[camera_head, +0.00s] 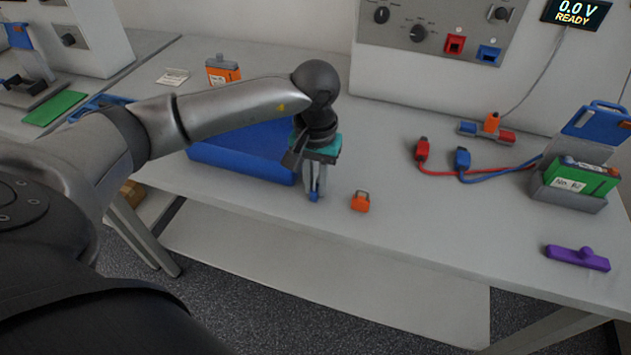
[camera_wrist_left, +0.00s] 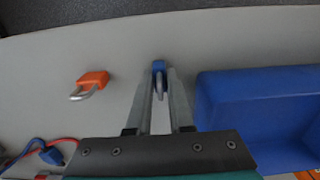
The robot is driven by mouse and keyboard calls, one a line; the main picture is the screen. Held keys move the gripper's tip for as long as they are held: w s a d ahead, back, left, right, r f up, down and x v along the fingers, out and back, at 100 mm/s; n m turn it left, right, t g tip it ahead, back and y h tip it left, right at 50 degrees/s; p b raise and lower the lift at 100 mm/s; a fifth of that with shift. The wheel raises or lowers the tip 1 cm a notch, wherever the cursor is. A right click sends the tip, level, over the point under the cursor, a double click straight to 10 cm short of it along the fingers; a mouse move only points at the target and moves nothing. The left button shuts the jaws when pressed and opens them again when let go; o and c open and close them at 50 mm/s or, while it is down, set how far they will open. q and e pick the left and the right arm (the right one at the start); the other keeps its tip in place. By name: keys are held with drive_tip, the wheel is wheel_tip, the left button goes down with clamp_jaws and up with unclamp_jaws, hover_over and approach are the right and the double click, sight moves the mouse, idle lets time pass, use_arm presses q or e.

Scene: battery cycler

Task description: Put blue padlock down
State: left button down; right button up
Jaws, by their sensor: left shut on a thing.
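My left gripper (camera_head: 315,190) points down over the front part of the table and is shut on the blue padlock (camera_head: 314,197). In the left wrist view the blue padlock (camera_wrist_left: 159,67) sits between the fingertips of the left gripper (camera_wrist_left: 160,80), with its shackle toward the palm. The padlock is close to the table surface; I cannot tell whether it touches. The fingers hide part of it in the head view. My right gripper is not in view.

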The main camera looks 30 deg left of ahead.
sight(315, 178)
use_arm(q)
drive_tip(key=c, duration=0.8)
unclamp_jaws()
drive_tip(key=shift+f, duration=0.1)
drive_tip(key=shift+r+p, duration=0.25)
drive_tip(key=shift+p, duration=0.05)
wheel_tip(315, 178, up, 12)
drive_tip(key=shift+f+p, duration=0.1)
drive_tip(key=shift+p, duration=0.4)
